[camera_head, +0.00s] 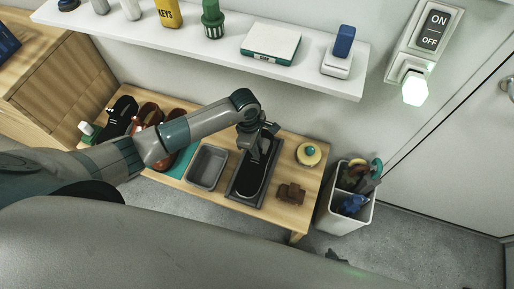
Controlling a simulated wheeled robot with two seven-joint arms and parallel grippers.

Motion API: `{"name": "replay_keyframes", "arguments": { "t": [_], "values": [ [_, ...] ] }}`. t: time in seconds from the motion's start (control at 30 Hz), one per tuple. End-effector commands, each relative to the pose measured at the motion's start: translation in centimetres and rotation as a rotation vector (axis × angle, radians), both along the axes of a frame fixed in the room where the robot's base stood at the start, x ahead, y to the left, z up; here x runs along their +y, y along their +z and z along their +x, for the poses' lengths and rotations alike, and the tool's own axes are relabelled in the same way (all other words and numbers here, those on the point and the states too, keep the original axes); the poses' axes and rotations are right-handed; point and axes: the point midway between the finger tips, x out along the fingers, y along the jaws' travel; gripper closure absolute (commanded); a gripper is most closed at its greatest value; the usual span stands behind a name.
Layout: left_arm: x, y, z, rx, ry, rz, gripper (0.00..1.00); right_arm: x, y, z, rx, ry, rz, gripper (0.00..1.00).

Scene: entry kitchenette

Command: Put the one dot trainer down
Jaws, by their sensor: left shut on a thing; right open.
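A black trainer (251,178) with a pale edge is at a dark tray (235,190) on the wooden bench. My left gripper (261,142) is at the trainer's far end, shut on it. I cannot tell whether the sole rests on the tray or hangs just above it. No dot mark can be made out on the trainer; the gripper hides part of its far end. Another black shoe (122,113) stands at the bench's left end. My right gripper is out of view.
On the bench (313,180), a grey bin (206,167) stands left of the tray. A brown block-like item (291,193) and a round yellowish item (309,154) are on its right. Brown shoes (147,115) stand further left. A white shelf (210,45) hangs above; a white bin (330,214) stands right.

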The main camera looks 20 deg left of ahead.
Motion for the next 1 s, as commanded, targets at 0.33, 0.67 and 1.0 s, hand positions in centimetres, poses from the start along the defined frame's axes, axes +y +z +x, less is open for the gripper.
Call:
{"name": "replay_keyframes", "arguments": {
  "t": [0.33, 0.67, 1.0],
  "values": [
    [0.0, -0.2, 0.0, 0.000, 0.000, 0.000, 0.66, -0.2, 0.0, 0.1, 0.012, -0.005, -0.003, 0.55],
    [0.0, -0.2, 0.0, 0.000, 0.001, -0.002, 0.66, -0.2, 0.1, 0.1, 0.007, -0.004, -0.003, 0.55],
    [0.5, 3.2, 0.5, -0.005, -0.001, 0.001, 0.66, -1.0, -0.9, -1.1, 0.055, -0.004, -0.018, 0.55]
  ]
}}
